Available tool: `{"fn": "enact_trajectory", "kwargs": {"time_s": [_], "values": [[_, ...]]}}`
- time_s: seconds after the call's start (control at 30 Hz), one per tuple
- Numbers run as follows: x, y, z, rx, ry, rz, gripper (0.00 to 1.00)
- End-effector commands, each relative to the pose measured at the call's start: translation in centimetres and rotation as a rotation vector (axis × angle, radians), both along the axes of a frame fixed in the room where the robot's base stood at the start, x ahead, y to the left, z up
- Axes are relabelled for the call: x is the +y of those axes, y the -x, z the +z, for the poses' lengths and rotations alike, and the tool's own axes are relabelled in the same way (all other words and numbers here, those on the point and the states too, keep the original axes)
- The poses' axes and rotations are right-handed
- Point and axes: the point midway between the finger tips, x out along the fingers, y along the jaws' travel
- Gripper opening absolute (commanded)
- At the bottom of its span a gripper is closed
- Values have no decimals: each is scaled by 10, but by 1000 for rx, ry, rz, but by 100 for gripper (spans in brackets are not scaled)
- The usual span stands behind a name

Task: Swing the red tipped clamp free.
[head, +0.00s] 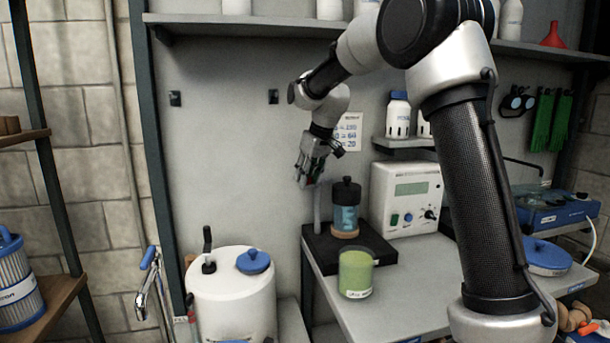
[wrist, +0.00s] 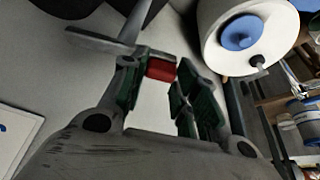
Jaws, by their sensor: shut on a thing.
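My gripper (head: 308,178) hangs above the back left of the bench, by the grey post (head: 317,208) of a black-based stand (head: 378,256). In the wrist view my gripper (wrist: 160,88) has green-padded fingers, shut on the red tip (wrist: 160,69) of the clamp. A grey bar (wrist: 92,42) and a slanting rod show just beyond the left finger. In the head view the fingers mostly hide the tip. A blue bottle with a black cap (head: 346,192) stands upright on the stand, right of the post.
A green jar (head: 355,275) stands in front of the stand. A white control box (head: 406,197) is to its right. A white tank (head: 232,300) with a blue cap stands at lower left. A shelf (head: 240,24) runs above.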

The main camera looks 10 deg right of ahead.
Motion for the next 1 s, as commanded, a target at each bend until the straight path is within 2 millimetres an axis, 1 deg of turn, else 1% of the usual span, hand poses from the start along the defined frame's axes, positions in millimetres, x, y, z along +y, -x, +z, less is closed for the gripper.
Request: {"fn": "enact_trajectory", "kwargs": {"time_s": [0.6,0.8,1.0], "values": [[-22,18,0,0,-1,577,6],[-29,21,0,0,-1,741,6],[-34,22,0,-1,1,862,6]]}}
